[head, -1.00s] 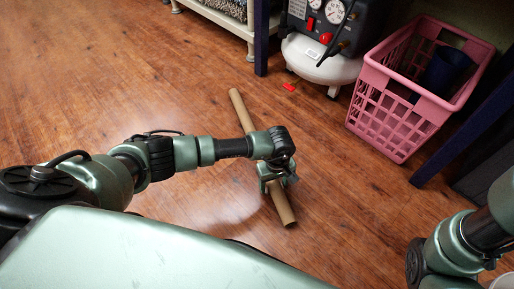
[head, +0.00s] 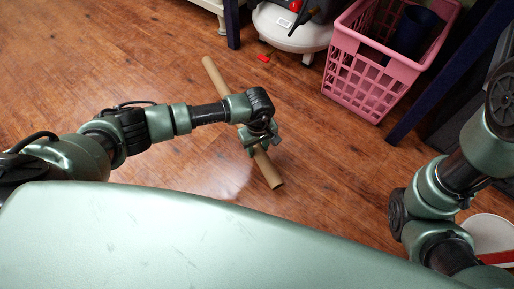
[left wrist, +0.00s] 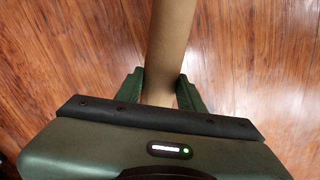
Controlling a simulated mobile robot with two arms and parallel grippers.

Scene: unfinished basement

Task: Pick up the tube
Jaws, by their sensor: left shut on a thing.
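The tube (head: 215,76) is a long brown cardboard cylinder. In the head view it runs from upper left to lower right, passing under my left wrist. My left gripper (head: 262,147) is shut on the tube, nearer its lower end. In the left wrist view the tube (left wrist: 170,38) runs up from between the two green fingers (left wrist: 160,92), which touch or nearly touch its sides. I cannot tell whether the tube is on the floor or slightly above it. My right arm shows at the right edge of the head view, but its gripper is out of sight.
A pink plastic crate (head: 370,75) with a dark blue item inside stands at upper right. A white-based machine (head: 292,30) stands at the top, with a small red piece (head: 264,58) on the floor. Dark posts stand nearby. The wooden floor (head: 90,65) at left is clear.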

